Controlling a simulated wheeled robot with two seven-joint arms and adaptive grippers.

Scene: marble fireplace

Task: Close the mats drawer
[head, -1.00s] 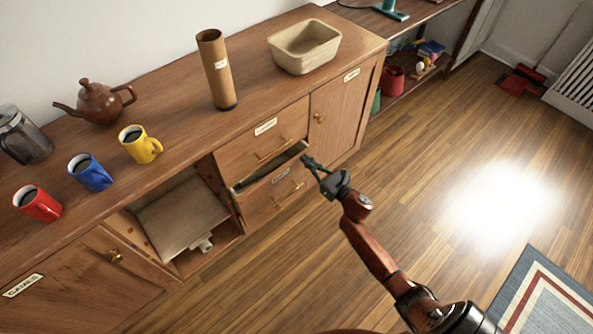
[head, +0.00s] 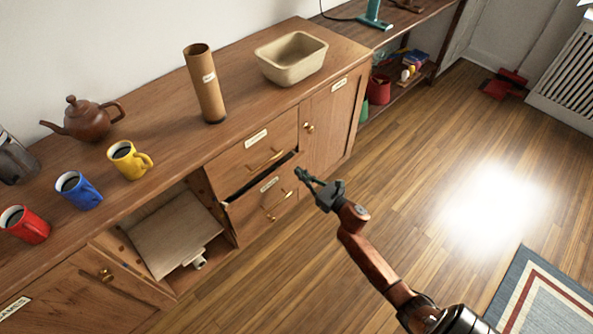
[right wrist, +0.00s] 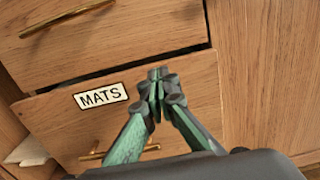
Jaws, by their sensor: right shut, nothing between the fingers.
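The mats drawer (head: 245,208) is the wooden drawer below the top drawer in the cabinet. It stands slightly open, with a narrow dark gap above its front. In the right wrist view its front (right wrist: 65,130) carries a "MATS" label (right wrist: 101,96) and a brass handle (right wrist: 92,156). My right gripper (head: 303,175) is shut and empty, with its tips by the right end of the drawer front. In the right wrist view the tips (right wrist: 158,74) overlap the drawer's top edge; I cannot tell whether they touch it. My left gripper is not in view.
A closed drawer (head: 240,158) sits above, and a closed cupboard door (head: 330,130) stands to the right. An open compartment (head: 180,235) lies to the left. Mugs, a teapot (head: 85,120), a cork tube (head: 205,85) and a basin (head: 292,58) stand on top.

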